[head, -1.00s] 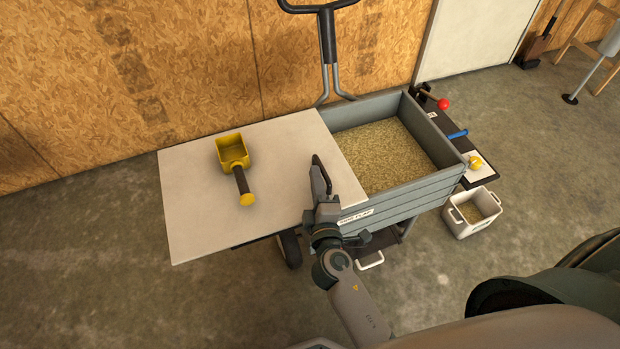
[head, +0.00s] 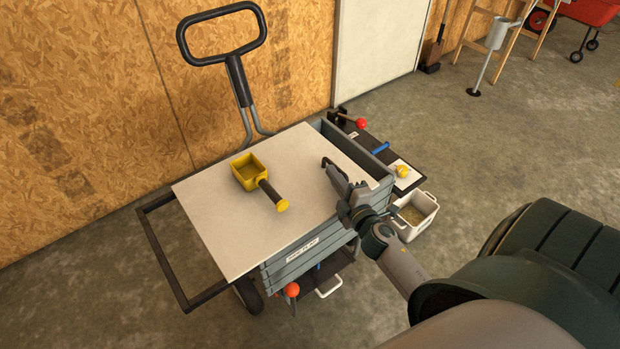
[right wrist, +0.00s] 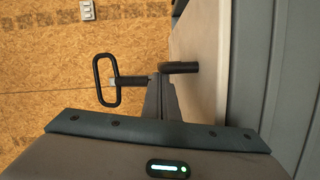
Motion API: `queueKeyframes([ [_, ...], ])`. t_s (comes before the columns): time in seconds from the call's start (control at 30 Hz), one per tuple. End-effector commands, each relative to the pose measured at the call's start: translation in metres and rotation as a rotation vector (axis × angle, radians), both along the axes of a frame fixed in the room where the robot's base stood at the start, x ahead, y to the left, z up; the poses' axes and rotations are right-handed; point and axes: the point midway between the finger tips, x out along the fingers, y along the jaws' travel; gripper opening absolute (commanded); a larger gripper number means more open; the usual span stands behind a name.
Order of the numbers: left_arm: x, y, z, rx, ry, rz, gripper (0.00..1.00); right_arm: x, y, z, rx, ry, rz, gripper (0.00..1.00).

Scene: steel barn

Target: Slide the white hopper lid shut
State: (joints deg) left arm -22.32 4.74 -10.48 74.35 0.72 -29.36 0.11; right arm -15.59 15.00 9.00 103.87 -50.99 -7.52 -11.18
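The white hopper lid (head: 240,228) is a flat panel lying over most of the grey hopper (head: 293,265). A narrow grey strip of the hopper shows past the lid's right edge, and no grain shows there. The lid's black handle (head: 334,171) stands near its right edge; it also shows in the right wrist view (right wrist: 182,67). My right gripper (head: 345,187) is at this handle, its fingers (right wrist: 161,85) close together and apparently shut on the bar. A yellow scoop (head: 249,171) with a dark grip lies on the lid. My left gripper is out of view.
A black frame (head: 163,262) sticks out left of the lid. The cart's push handle (head: 236,78) rises behind, near the board wall. A side shelf with a red knob (head: 360,122) and a white bin (head: 430,209) stand at the right.

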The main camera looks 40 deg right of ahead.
Motion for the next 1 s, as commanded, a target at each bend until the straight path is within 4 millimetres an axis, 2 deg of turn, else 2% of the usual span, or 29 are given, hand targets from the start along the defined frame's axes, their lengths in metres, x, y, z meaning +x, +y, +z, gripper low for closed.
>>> queueKeyframes([
  [0.03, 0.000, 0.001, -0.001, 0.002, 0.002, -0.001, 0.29, 0.000, -0.015, -0.001, -0.005, 0.001, -0.002, 0.00],
  [0.2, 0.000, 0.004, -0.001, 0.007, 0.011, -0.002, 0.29, 0.002, -0.052, -0.001, -0.003, 0.002, -0.002, 0.00],
  [0.4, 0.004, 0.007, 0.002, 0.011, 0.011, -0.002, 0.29, 0.003, -0.079, -0.001, -0.001, 0.001, -0.002, 0.00],
  [0.6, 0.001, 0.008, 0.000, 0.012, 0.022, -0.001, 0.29, 0.003, -0.089, 0.000, -0.001, 0.001, -0.002, 0.00],
  [1.0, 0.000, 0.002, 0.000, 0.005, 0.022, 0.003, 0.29, 0.003, -0.093, 0.001, -0.003, 0.000, -0.009, 0.00],
])
